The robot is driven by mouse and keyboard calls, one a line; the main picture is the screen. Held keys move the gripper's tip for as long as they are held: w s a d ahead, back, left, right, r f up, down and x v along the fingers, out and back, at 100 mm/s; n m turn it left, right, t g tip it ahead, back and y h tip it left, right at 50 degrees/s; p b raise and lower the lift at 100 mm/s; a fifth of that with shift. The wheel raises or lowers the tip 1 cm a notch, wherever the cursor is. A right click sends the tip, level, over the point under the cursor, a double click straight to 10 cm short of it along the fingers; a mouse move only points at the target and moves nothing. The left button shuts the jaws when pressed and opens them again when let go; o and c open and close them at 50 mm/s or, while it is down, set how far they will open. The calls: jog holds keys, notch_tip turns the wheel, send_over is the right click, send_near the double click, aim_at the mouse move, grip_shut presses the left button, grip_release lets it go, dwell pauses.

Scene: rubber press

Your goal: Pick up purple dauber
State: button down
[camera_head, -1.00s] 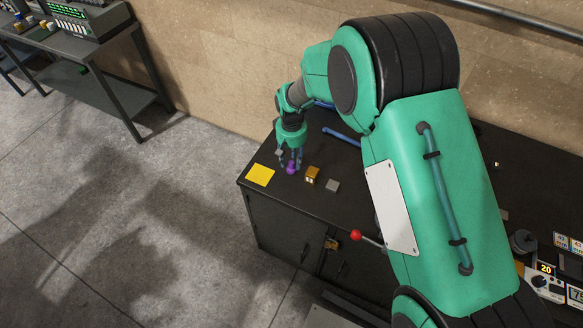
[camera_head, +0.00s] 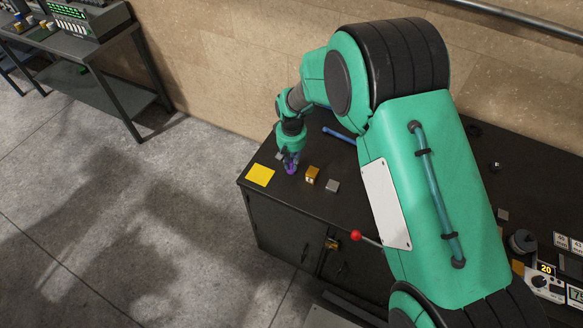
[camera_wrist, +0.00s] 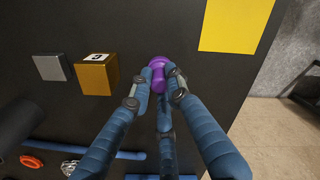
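The purple dauber (camera_wrist: 159,62) stands on the dark bench top, between the fingertips of my gripper (camera_wrist: 160,84) in the wrist view. The blue fingers have closed in around it from its sides and appear to touch it. In the head view my gripper (camera_head: 290,163) points down at the bench, and only a little of the purple dauber (camera_head: 291,170) shows between the fingers. The fingers hide part of the dauber's body. I see no clear gap between it and the bench.
A yellow square (camera_head: 260,175) lies left of the dauber in the head view. A gold cube (camera_head: 312,174) and a grey square block (camera_head: 333,186) sit to its right. A blue bar (camera_head: 339,135) lies behind. A red-knobbed lever (camera_head: 356,235) sticks out at the front.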

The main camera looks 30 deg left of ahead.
aim_at(292, 164)
jog(key=shift+r, duration=0.1)
dwell(0.3)
jog(key=shift+r, duration=0.5)
jog(key=shift+s+d+r, duration=0.15)
jog(key=shift+r, duration=0.45)
jog(key=shift+s+d+r, duration=0.1)
jog(key=shift+s+r, duration=0.05)
jog(key=shift+r, duration=0.45)
jog(key=s+d+r, duration=0.1)
jog(key=s+d, duration=0.9)
jog(key=s, duration=0.1)
jog(key=shift+s+r, duration=0.2)
